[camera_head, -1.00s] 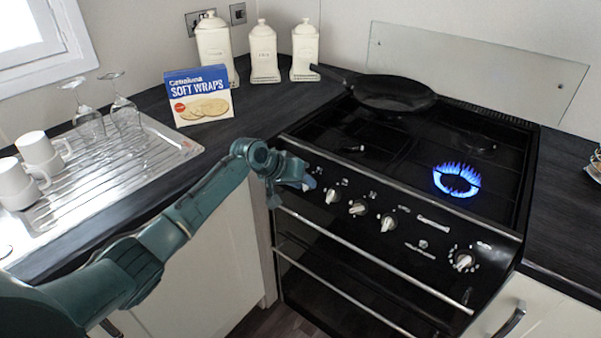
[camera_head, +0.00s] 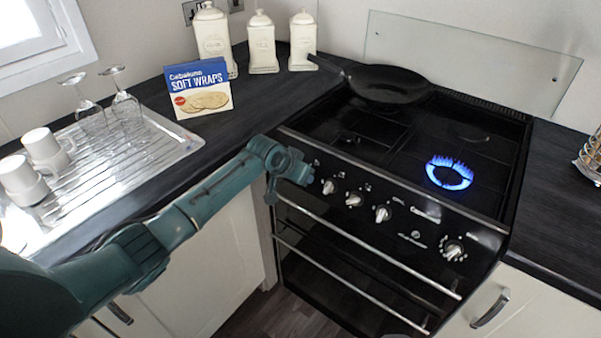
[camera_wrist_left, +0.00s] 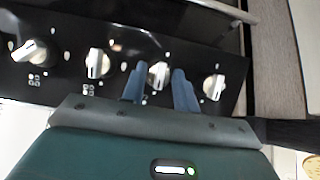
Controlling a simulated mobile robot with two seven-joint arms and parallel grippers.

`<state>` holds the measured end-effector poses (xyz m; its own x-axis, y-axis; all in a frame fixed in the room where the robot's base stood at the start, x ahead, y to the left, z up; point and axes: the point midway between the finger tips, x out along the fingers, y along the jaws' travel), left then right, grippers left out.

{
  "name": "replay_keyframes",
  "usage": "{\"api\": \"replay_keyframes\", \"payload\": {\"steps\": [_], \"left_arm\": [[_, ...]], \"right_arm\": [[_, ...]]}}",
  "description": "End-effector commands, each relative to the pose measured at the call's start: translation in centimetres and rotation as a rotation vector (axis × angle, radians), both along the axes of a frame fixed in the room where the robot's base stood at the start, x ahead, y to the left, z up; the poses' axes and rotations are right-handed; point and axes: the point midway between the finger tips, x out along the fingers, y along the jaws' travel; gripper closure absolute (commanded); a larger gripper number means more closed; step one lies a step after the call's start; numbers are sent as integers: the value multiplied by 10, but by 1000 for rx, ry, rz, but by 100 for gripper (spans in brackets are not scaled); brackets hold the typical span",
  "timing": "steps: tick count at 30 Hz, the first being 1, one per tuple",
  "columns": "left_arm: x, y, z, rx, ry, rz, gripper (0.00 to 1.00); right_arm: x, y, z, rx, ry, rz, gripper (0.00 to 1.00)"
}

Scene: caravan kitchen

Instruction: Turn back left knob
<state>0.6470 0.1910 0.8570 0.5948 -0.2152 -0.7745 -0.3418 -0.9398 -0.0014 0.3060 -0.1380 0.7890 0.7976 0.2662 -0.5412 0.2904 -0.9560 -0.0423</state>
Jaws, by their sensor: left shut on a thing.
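My left gripper (camera_wrist_left: 158,88) has its two blue fingers on either side of a silver control knob (camera_wrist_left: 158,75) on the black cooker's front panel and is shut on it. In the wrist view, one knob (camera_wrist_left: 214,87) is to its right and two, a nearer one (camera_wrist_left: 97,63) and a farther one (camera_wrist_left: 30,50), are to its left. In the head view my left gripper (camera_head: 305,172) is at the left end of the panel and hides the held knob. Other knobs (camera_head: 328,187) show to its right. My right gripper is not in view.
The cooker's right burner has a blue flame (camera_head: 449,173). A black frying pan (camera_head: 388,84) sits at the back left of the hob. A wraps box (camera_head: 200,90) and a drainer (camera_head: 150,150) with cups and glasses are left. Oven rails (camera_head: 340,245) lie below the panel.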

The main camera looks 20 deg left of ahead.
Motion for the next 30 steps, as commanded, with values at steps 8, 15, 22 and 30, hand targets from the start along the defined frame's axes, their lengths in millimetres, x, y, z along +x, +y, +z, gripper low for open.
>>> {"api": "replay_keyframes", "payload": {"steps": [8, 15, 22, 30], "left_arm": [[0, 0, 0, -2, 0, 0, 70], [0, 0, 0, -1, 0, 0, 50], [0, 0, 0, -1, 0, 0, 49], [-12, 5, 17, -1, -2, 0, 49]], "right_arm": [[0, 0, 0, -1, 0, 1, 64], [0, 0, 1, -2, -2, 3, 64], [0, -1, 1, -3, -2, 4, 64], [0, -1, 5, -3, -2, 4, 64]]}}
